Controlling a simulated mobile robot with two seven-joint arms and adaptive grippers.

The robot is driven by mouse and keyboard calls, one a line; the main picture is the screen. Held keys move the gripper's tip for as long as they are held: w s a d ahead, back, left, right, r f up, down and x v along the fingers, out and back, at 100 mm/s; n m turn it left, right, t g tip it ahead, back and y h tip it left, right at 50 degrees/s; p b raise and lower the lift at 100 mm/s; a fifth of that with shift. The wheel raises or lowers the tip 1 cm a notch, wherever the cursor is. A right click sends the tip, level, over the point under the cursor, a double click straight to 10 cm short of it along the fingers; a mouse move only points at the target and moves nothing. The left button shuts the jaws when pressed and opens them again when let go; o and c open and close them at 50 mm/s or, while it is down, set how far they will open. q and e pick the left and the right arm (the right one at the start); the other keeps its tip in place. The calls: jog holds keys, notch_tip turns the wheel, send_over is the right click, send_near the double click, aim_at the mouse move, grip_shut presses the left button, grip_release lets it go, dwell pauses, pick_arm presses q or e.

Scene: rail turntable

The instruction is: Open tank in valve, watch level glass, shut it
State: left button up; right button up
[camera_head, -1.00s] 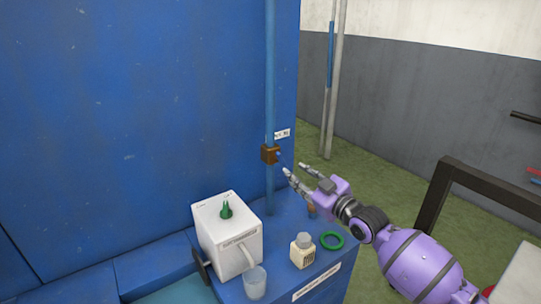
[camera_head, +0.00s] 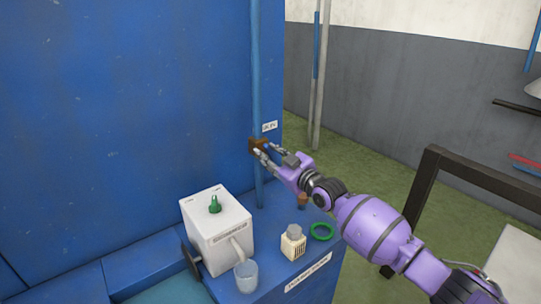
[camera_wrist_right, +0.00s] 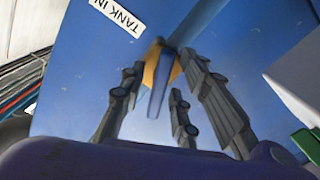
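The tank in valve is a small brass-coloured body (camera_head: 257,146) on the upright blue pipe, below a white label. In the right wrist view its blue lever (camera_wrist_right: 158,85) points toward me, below the "TANK IN" label (camera_wrist_right: 117,17). My right gripper (camera_head: 265,151) is at the valve. Its fingers stand apart on both sides of the lever, and I see gaps between fingers and lever. A slim upright tube with a blue section (camera_head: 317,45), possibly the level glass, stands behind to the right. My left gripper is out of view.
Below the valve, a blue ledge carries a white box with a green knob (camera_head: 214,204), a clear cup (camera_head: 246,275), a small capped bottle (camera_head: 293,242) and a green ring (camera_head: 321,231). A dark frame (camera_head: 424,190) stands at right. Green floor lies between.

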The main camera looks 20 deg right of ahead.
grip_shut()
jog(key=m, duration=0.5)
jog(key=shift+a+f, duration=0.1)
grip_release()
jog(key=shift+s, duration=0.1)
jog(key=v, duration=1.2)
dwell(0.4)
